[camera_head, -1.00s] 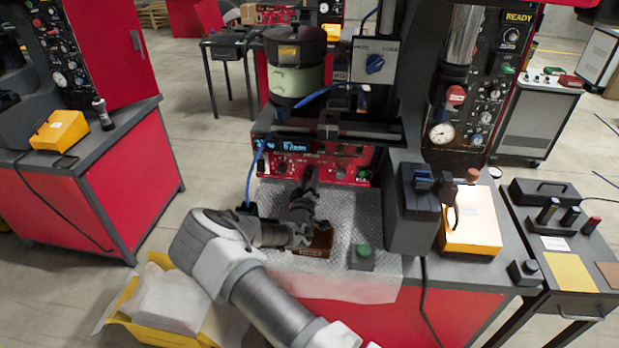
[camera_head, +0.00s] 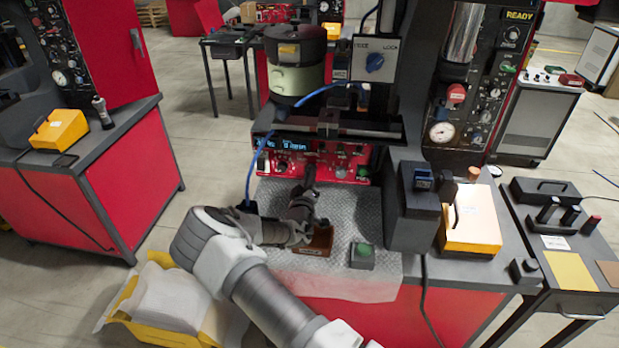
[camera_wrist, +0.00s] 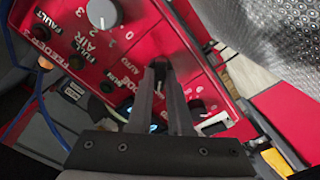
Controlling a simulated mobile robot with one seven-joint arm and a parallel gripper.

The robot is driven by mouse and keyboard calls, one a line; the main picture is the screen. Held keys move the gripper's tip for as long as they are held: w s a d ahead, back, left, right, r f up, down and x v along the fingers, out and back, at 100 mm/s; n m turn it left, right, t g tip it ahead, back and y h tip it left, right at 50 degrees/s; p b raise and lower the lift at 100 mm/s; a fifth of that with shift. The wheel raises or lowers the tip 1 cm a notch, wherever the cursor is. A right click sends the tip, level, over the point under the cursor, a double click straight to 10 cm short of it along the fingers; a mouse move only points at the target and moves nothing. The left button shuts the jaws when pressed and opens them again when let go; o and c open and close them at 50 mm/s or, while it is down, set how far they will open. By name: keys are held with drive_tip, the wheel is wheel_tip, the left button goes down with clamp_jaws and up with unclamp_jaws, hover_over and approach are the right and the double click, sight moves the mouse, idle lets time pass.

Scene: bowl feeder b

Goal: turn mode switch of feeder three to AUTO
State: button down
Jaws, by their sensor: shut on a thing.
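The red control panel of feeder three (camera_wrist: 70,25) fills the upper left of the wrist view, with FEEDER 3, FAULT, FULL and AIR lettering. An AUTO label shows just left of my fingertips. My gripper (camera_wrist: 159,72) is shut on a small control on this panel, taken to be the mode switch. The fingers cover the switch, so its pointer direction cannot be read. In the head view my gripper (camera_head: 309,172) reaches the front of the red panel (camera_head: 345,160) below the bowl, and the switch is hidden there.
A grey numbered knob (camera_wrist: 103,13) and a dark knob (camera_wrist: 197,105) flank the fingers. A blue cable (camera_head: 252,165) hangs left of the panel. A green button box (camera_head: 362,256) and brown block (camera_head: 317,242) sit on the silvery mat (camera_head: 345,215) below.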

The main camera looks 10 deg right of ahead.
drive_tip(key=shift+f, duration=0.1)
drive_tip(key=m+b, duration=1.7)
drive_tip(key=b, duration=1)
drive_tip(key=shift+m+b, duration=0.3)
drive_tip(key=shift+m, duration=0.1)
drive_tip(key=c, duration=0.8)
unclamp_jaws()
drive_tip(key=shift+c, duration=0.2)
